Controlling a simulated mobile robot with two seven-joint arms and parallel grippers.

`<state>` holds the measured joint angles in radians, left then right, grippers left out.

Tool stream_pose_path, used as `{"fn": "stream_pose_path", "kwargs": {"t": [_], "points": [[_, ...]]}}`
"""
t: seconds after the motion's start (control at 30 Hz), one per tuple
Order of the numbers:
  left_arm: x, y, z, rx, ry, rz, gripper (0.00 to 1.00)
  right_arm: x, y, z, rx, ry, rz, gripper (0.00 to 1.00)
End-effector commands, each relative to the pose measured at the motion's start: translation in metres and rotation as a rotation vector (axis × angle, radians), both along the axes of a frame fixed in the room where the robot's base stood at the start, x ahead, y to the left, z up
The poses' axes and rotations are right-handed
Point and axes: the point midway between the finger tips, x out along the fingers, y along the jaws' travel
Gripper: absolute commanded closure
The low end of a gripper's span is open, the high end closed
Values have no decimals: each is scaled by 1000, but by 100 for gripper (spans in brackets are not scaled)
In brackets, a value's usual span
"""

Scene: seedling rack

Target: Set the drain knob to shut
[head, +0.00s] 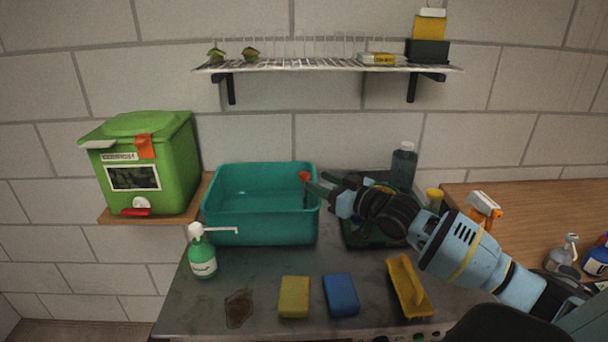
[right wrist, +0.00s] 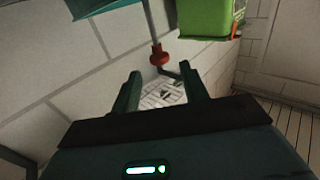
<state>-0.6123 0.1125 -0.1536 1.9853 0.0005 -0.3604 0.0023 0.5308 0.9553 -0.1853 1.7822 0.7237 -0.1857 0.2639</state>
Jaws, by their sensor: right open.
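A small red knob (head: 304,176) shows at the right wall of the teal basin (head: 222,235) in the head view. In the right wrist view a red knob (right wrist: 159,57) sits on a thin grey rod, beyond the fingertips; its set position cannot be told. My right gripper (head: 318,186) reaches in from the right, its fingertips close to the knob in the head view. In the right wrist view the right gripper (right wrist: 160,85) is open, with nothing between its fingers. Contact with the knob is not seen. My left gripper is not in view.
A green bin (head: 180,165) stands on a wooden ledge at left. A soap bottle (head: 202,255), yellow sponge (head: 294,297), blue sponge (head: 341,295) and yellow brush (head: 408,287) are on the counter (head: 215,295). A dark bottle (head: 403,166) stands behind my right arm. A wire shelf (head: 310,66) hangs above.

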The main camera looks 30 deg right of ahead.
Motion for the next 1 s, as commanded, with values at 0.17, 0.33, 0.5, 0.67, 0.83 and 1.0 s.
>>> {"fn": "stream_pose_path", "kwargs": {"t": [0.17,0.33,0.5,0.67,0.83,1.0], "points": [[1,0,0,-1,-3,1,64,20,4,1,1,-2,-1,56],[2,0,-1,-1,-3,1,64,38,9,1,0,-2,0,56],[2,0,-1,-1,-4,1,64,51,12,0,1,-1,1,56],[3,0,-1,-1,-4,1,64,57,14,0,0,-1,0,56],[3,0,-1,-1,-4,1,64,58,14,0,-1,0,1,56],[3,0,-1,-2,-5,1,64,58,14,0,-1,0,1,58]]}}
